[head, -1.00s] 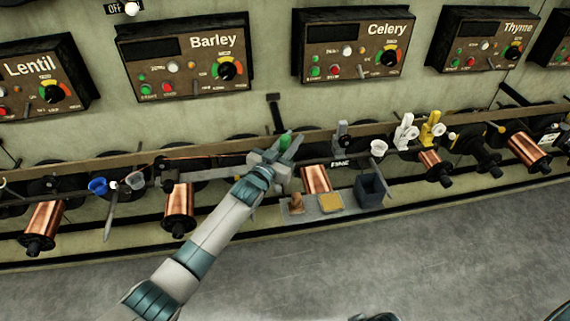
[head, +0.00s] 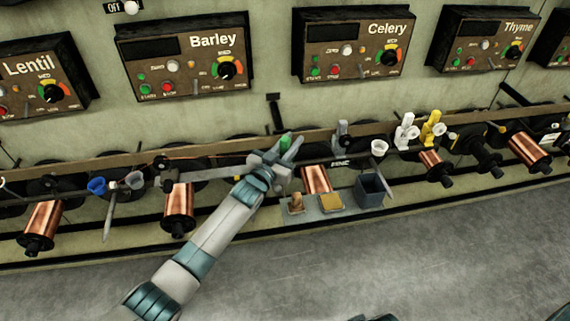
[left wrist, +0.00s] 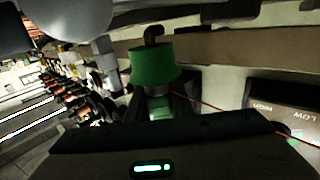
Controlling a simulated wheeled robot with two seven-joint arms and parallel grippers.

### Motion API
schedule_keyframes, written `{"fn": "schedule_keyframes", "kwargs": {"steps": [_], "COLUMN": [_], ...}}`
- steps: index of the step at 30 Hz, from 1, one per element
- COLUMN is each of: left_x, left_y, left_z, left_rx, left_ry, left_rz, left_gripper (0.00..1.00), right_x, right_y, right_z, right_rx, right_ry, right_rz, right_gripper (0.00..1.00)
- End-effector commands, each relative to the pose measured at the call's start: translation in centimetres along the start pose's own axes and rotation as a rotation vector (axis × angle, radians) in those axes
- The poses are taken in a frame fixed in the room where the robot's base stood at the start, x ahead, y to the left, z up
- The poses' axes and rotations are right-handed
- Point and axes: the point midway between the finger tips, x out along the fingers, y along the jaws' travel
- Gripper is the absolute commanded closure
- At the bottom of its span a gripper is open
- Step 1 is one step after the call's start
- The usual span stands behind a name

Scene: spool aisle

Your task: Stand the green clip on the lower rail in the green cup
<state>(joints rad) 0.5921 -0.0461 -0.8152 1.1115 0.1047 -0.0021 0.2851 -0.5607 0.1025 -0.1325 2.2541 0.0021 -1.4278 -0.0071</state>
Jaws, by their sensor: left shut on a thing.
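My left gripper (head: 289,147) is at the rail below and between the Barley and Celery panels. It is shut on the green clip, which is mostly hidden by the fingers in the head view. A green, round-sided piece (left wrist: 153,66) shows just beyond the fingertips in the left wrist view, with a dark hook shape above it. Green also shows beside the fingers in the head view (head: 284,142). I cannot tell clip from cup in this green, nor whether they touch. My right gripper is out of view.
A blue cup (head: 97,186) and a white cup (head: 379,148) sit along the lower rail. Grey (head: 341,134), white (head: 406,131) and yellow (head: 432,129) clips stand to the right. Copper spools (head: 178,207) and a dark open bin (head: 370,190) are below. The floor is clear.

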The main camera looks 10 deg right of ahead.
Motion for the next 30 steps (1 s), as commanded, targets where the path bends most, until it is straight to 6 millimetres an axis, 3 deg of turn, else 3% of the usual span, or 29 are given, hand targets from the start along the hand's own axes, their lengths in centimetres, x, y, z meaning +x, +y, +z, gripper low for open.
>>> {"fn": "schedule_keyframes", "kwargs": {"steps": [11,12,15,30], "left_x": [0.01,0.01,0.01,0.0], "left_y": [0.02,0.02,0.02,0.01], "left_z": [0.09,0.08,0.08,0.13], "left_rx": [0.0,0.0,0.0,0.0], "left_ry": [0.001,0.001,0.001,0.0], "left_rz": [0.0,0.0,0.0,0.0], "left_gripper": [1.0,0.77,0.57,0.57], "right_x": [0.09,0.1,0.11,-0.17], "right_y": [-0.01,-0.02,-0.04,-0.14], "right_z": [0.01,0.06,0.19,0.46], "right_rx": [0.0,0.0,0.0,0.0], "right_ry": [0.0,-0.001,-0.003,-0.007], "right_rz": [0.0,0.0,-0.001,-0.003], "right_gripper": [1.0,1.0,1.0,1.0]}}
